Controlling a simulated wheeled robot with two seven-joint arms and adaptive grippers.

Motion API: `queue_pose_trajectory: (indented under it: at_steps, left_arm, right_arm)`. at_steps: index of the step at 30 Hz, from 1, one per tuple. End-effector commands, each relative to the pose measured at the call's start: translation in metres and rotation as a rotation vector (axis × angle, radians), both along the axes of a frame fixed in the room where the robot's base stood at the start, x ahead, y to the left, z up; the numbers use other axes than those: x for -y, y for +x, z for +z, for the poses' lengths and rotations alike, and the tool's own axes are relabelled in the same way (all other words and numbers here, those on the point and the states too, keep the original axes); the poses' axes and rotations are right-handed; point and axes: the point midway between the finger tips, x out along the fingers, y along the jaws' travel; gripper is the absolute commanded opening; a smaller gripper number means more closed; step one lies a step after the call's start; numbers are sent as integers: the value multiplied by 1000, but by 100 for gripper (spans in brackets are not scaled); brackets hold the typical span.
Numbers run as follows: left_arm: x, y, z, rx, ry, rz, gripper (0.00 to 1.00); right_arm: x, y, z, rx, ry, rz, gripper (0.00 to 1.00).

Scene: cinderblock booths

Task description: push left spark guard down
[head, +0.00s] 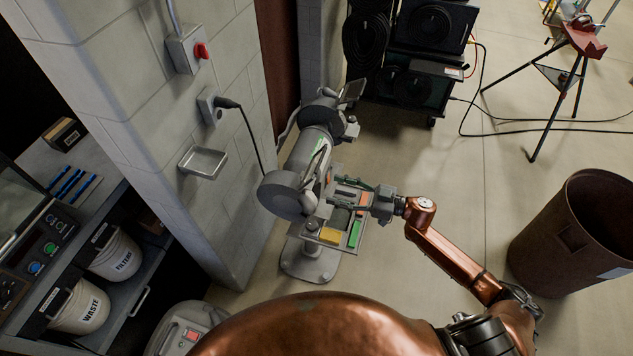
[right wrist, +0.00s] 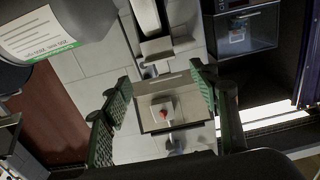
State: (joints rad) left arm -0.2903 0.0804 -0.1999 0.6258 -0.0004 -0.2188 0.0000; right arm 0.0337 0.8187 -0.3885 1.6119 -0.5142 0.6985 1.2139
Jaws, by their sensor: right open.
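The bench grinder (head: 308,155) stands on a grey pedestal beside the block wall, with a round wheel housing (head: 284,196) at its near end. A dark tilted plate (head: 352,89) sticks up at its far end. My right gripper (head: 345,190) is at the near wheel's front, above the tray; its fingers partly hide that area, and I cannot clearly make out the near spark guard. In the right wrist view its two green-padded fingers (right wrist: 163,100) are apart, with a grey plate and red-tipped knob (right wrist: 163,112) seen between them. Contact cannot be told. My left gripper is not in view.
A tray with coloured blocks (head: 345,233) sits under the grinder's front. A black cord runs from the wall outlet (head: 212,106) to the grinder. A brown bin (head: 570,230) stands at right, and a tripod stand (head: 560,90) is behind.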

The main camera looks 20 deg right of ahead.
Motion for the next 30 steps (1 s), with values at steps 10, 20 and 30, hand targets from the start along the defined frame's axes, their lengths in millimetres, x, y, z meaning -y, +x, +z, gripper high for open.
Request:
queue_pose_trajectory:
  at_steps: [10,20,30]
  left_arm:
    - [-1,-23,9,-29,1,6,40]
    - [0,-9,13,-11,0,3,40]
    - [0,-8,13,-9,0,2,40]
  right_arm:
    - [-44,29,3,1,4,1,55]
    - [-62,42,1,0,1,0,55]
    - [-61,42,0,0,1,-1,45]
